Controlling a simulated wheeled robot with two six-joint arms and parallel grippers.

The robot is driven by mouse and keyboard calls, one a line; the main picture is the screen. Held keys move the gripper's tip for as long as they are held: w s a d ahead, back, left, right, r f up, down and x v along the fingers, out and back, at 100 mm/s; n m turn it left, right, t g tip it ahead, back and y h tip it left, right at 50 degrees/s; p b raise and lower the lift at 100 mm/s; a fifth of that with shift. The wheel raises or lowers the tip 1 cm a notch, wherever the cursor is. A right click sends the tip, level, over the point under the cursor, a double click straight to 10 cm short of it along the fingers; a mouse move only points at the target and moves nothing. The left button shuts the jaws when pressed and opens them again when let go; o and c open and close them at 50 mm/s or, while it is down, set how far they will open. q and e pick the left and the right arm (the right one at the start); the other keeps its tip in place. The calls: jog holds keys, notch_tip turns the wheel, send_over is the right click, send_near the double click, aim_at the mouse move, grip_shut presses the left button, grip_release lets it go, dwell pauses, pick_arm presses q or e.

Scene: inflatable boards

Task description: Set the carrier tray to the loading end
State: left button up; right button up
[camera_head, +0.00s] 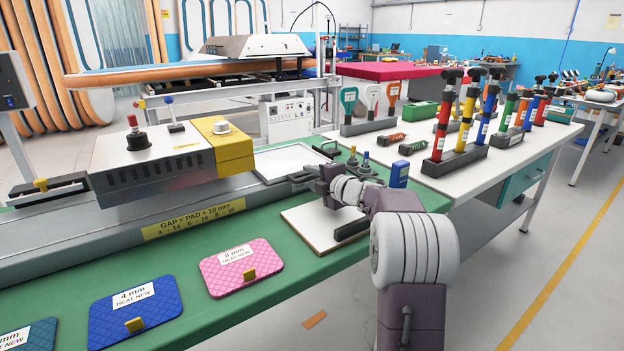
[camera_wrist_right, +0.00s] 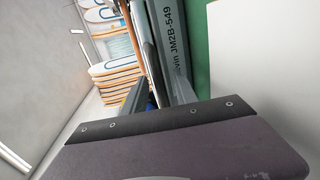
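The carrier tray appears to be the flat, pale tray with a dark rim (camera_head: 268,163), lying at the right end of the grey press bed, beside the yellow end of the press head (camera_head: 222,150). My right gripper (camera_head: 297,181) is at the tray's near right edge, its fingers pointing left. In the right wrist view, its two grey fingers (camera_wrist_right: 158,95) stand apart, with a pale strip and a bit of blue visible between them. Whether they touch the tray cannot be told. My left gripper is not in view.
A white board (camera_head: 308,232) with a black bar lies under my right arm. Pink (camera_head: 236,273) and blue (camera_head: 115,318) pads lie on the green bench top (camera_head: 225,308). Small knobbed posts and a blue block (camera_head: 399,175) stand just behind my gripper.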

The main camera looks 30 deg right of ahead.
grip_shut()
dwell(1.3)
